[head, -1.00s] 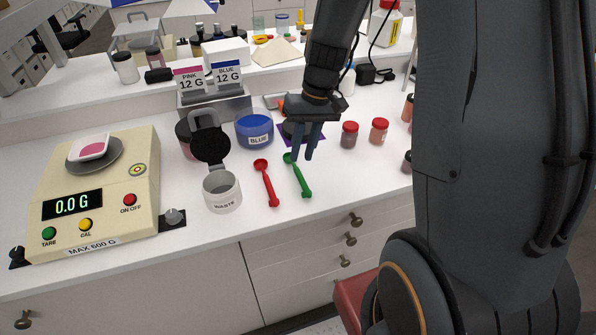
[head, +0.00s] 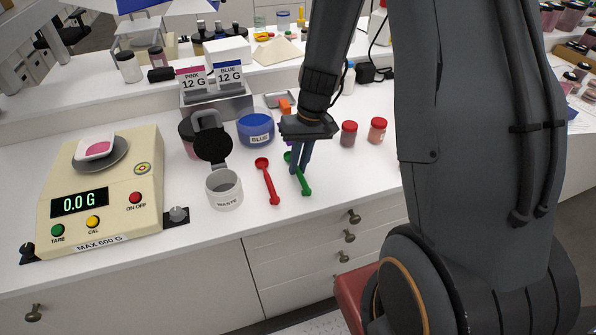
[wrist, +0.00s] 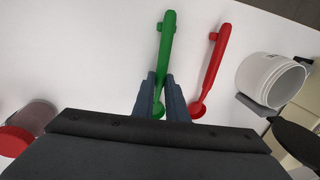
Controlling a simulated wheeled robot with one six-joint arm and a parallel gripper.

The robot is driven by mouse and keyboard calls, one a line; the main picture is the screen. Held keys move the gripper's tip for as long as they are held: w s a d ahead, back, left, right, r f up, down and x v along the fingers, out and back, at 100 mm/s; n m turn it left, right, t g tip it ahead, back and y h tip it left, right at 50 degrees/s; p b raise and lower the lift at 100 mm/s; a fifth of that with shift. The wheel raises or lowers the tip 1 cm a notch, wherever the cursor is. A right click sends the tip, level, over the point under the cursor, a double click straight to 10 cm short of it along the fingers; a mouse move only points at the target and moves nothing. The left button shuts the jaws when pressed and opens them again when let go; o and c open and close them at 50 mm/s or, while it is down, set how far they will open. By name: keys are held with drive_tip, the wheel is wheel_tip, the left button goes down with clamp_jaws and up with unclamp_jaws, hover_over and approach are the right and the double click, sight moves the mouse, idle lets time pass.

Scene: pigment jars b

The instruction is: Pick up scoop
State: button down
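A green scoop (head: 304,184) and a red scoop (head: 267,181) lie side by side on the white counter, the green one to the right in the head view. In the wrist view, the green scoop (wrist: 166,50) runs between my fingers and the red scoop (wrist: 212,62) lies to the right. My gripper (head: 300,170) points down at the bowl end of the green scoop. In the wrist view, my gripper (wrist: 163,82) is open, with one finger on each side of the green scoop near its bowl. The fingers partly hide the bowl; contact is not clear.
A white waste cup (head: 224,190) with a raised dark lid stands left of the red scoop. A blue jar (head: 256,130) sits behind. Red-lidded jars (head: 348,133) stand right of my gripper. A scale (head: 100,190) reads 0.0 G. The counter's front strip is clear.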

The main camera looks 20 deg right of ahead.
drive_tip(key=shift+r, duration=0.1)
wheel_tip(320, 180, up, 10)
drive_tip(key=b, duration=0.2)
drive_tip(key=shift+b, duration=0.35)
idle(0.3)
idle(1.0)
